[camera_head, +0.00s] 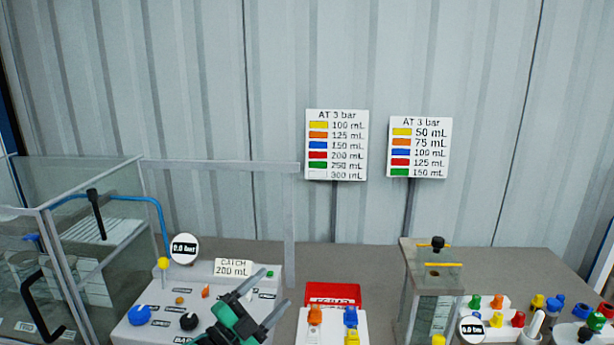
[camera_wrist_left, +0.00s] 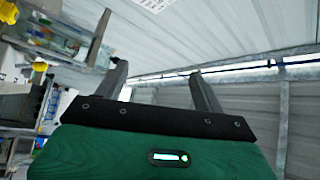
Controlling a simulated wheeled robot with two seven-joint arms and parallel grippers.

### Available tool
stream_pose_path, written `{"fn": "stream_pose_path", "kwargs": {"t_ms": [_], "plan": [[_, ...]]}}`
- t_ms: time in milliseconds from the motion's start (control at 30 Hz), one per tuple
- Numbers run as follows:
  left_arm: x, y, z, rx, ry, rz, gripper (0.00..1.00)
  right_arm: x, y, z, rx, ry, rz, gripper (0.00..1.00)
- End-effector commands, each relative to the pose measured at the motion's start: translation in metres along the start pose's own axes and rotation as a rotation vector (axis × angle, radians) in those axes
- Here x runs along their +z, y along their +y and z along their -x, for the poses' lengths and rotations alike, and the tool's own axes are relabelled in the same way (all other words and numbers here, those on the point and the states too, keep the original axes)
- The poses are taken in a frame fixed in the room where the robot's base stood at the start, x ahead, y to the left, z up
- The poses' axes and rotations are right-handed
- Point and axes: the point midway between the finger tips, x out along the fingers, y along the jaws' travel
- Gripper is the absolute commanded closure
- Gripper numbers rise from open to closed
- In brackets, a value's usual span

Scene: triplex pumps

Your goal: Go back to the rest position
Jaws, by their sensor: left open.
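My left gripper (camera_head: 262,302) is green with two grey fingers spread apart. In the head view it is over the right part of the white control panel (camera_head: 133,329), which has coloured knobs and a "CATCH 200 mL" label. In the left wrist view the gripper (camera_wrist_left: 160,85) has nothing between its fingers, and the corrugated wall (camera_wrist_left: 232,30) lies beyond them. My right gripper does not show in either view.
A glass-walled enclosure (camera_head: 110,180) stands at the left. A red tray (camera_head: 333,292), a white block (camera_head: 332,327) with coloured pieces and a clear column (camera_head: 430,300) stand to the right. Two signs (camera_head: 336,145) (camera_head: 419,147) rise behind. Several coloured fittings crowd the far right.

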Motion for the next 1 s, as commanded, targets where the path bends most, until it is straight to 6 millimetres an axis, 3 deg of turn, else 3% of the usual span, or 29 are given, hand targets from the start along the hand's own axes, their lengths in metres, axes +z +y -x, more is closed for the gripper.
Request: {"fn": "stream_pose_path", "kwargs": {"t_ms": [267, 467, 567, 700, 1000], "plan": [[0.040, 0.015, 0.090, -0.217, -0.514, 0.346, 0.30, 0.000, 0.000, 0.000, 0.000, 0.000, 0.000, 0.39], [0.056, 0.060, 0.185, -0.211, -0.929, 0.584, 0.30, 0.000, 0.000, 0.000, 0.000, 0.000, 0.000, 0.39], [0.049, 0.089, 0.238, -0.157, -1.132, 0.699, 0.30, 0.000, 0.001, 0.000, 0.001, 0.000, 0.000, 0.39], [0.026, 0.125, 0.302, -0.048, -1.366, 0.835, 0.30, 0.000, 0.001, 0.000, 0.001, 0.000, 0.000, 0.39], [-0.034, 0.165, 0.386, 0.177, -1.653, 1.016, 0.30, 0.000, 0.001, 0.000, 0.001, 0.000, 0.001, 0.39]]}}
